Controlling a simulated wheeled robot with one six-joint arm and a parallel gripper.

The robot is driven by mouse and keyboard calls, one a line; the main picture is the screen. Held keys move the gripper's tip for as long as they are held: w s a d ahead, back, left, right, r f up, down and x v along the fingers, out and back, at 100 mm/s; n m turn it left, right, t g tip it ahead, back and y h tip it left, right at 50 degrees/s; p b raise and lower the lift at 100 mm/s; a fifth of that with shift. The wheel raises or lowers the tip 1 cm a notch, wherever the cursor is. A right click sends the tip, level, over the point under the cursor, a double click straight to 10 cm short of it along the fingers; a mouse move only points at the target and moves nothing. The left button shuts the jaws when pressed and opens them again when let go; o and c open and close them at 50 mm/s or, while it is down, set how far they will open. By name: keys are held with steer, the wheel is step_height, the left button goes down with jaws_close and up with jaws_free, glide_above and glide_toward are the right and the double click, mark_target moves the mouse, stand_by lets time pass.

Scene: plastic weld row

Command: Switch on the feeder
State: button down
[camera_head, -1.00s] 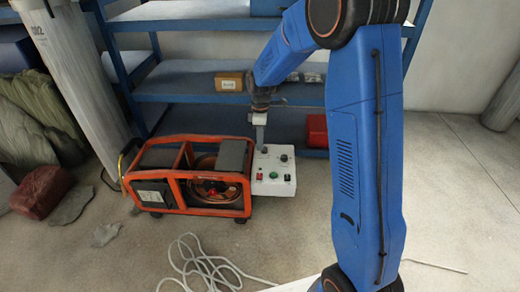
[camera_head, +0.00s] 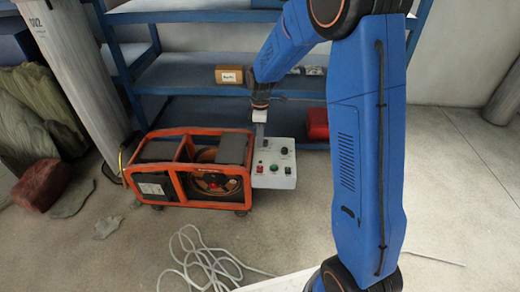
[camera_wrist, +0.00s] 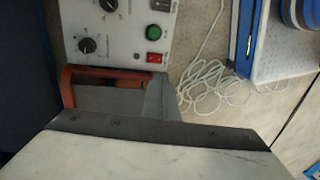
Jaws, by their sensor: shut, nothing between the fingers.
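The feeder (camera_head: 189,207) is an orange-framed machine on the floor with a wire spool inside. A light grey control box (camera_head: 283,181) is attached at its right end. In the wrist view the panel (camera_wrist: 123,42) carries black knobs (camera_wrist: 88,45), a round green button (camera_wrist: 153,31) and a red rocker switch (camera_wrist: 154,58). My gripper (camera_head: 260,142) is shut and empty, pointing down by the box's back left corner. In the wrist view its grey fingers (camera_wrist: 158,98) show below the panel, beside the red switch in the picture. I cannot tell whether they touch anything.
A blue shelf (camera_head: 190,76) stands right behind the feeder, with a cardboard box (camera_head: 229,75) and a red bin (camera_head: 318,124). A coiled white cable (camera_head: 205,255) lies on the floor in front. A pale column (camera_head: 65,70) and green sacks (camera_head: 25,125) stand at left.

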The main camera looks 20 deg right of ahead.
mark_target(260, 168)
steer(key=f, duration=0.4)
steer(key=s+f, duration=0.1)
steer(key=f, duration=0.7)
steer(key=shift+s+a+f, duration=0.2)
steer(key=shift+s+f, duration=0.05)
steer(key=shift+f, duration=0.15)
steer(key=shift+s+f, duration=0.1)
steer(key=shift+f, duration=0.05)
steer(key=shift+w+d, duration=0.2)
steer(key=shift+w, duration=0.55)
steer(key=shift+r, duration=0.2)
steer(key=shift+w+r, duration=0.1)
steer(key=shift+r, duration=0.4)
step_height(260, 168, up, 13)
steer(key=w, duration=0.1)
steer(key=shift+w+d, duration=0.2)
steer(key=shift+d, duration=0.05)
